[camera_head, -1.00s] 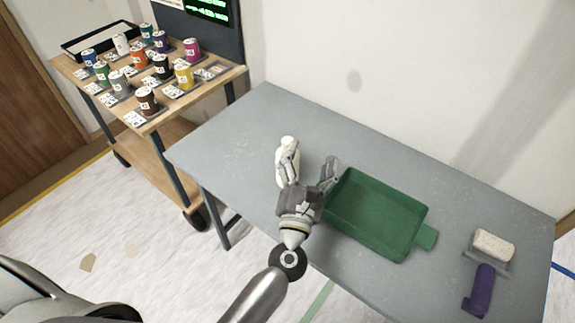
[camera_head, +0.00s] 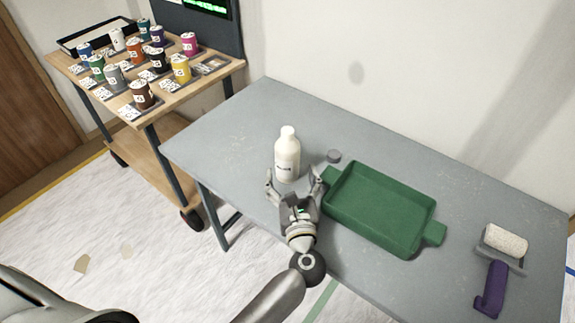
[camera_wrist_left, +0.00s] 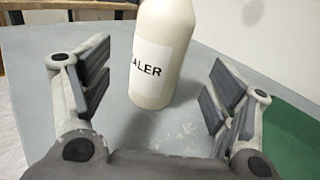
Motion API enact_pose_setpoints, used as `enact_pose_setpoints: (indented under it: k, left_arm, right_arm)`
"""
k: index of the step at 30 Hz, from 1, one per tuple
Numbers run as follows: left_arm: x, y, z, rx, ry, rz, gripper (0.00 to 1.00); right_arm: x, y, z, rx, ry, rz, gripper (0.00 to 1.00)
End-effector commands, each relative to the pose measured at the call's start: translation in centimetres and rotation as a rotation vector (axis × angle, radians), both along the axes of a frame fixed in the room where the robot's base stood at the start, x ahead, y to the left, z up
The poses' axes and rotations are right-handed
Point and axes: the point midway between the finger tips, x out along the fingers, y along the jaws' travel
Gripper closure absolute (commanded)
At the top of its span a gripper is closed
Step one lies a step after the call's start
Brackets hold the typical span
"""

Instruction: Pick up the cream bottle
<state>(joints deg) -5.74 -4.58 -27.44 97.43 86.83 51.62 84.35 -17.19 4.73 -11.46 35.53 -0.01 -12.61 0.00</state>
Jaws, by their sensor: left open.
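The cream bottle (camera_head: 287,155) stands upright on the grey table, left of the green tray. My left gripper (camera_head: 294,182) is open just in front of the bottle, on its near side. In the left wrist view the bottle (camera_wrist_left: 162,55) shows a white label ending in "ALER", and its top is cut off by the frame. It stands beyond and between the two spread fingers of my left gripper (camera_wrist_left: 150,98), with nothing held. My right gripper is not in view.
The green tray (camera_head: 375,245) lies close to the right of my left gripper. A roller (camera_head: 506,240) with a purple handle (camera_head: 491,290) lies at the right. A wooden cart (camera_head: 150,122) holds several cans.

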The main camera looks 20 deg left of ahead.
Motion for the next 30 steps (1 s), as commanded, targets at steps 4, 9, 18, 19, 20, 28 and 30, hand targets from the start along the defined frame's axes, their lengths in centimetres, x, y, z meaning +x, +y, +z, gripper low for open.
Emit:
enact_pose_setpoints:
  k: [4, 9, 18, 19, 20, 28, 30]
  left_arm:
    - [0.1, 0.0, -2.0, 0.0, -0.003, -0.001, 0.2]
    - [1.7, 0.8, -1.4, 0.002, -0.004, 0.0, 0.2]
    - [5.9, 2.7, -1.4, 0.002, -0.002, -0.001, 0.2]
    - [6.2, 2.8, -1.4, 0.003, -0.003, -0.001, 0.2]
    - [6.4, 2.9, -1.5, 0.002, -0.002, -0.001, 0.2]
    - [6.8, 3.2, -1.5, 0.0, -0.001, -0.001, 0.2]
    - [6.8, 3.2, -1.5, 0.0, -0.001, -0.001, 0.24]
  right_arm:
    - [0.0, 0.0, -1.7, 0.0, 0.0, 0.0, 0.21]
    - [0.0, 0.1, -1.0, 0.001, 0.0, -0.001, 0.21]
    - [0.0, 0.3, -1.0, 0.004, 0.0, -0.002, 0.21]
    - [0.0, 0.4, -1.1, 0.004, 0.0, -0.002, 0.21]
    - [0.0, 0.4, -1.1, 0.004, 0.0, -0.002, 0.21]
    - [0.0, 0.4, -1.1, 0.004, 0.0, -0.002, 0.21]
    - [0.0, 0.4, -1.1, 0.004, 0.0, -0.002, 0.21]
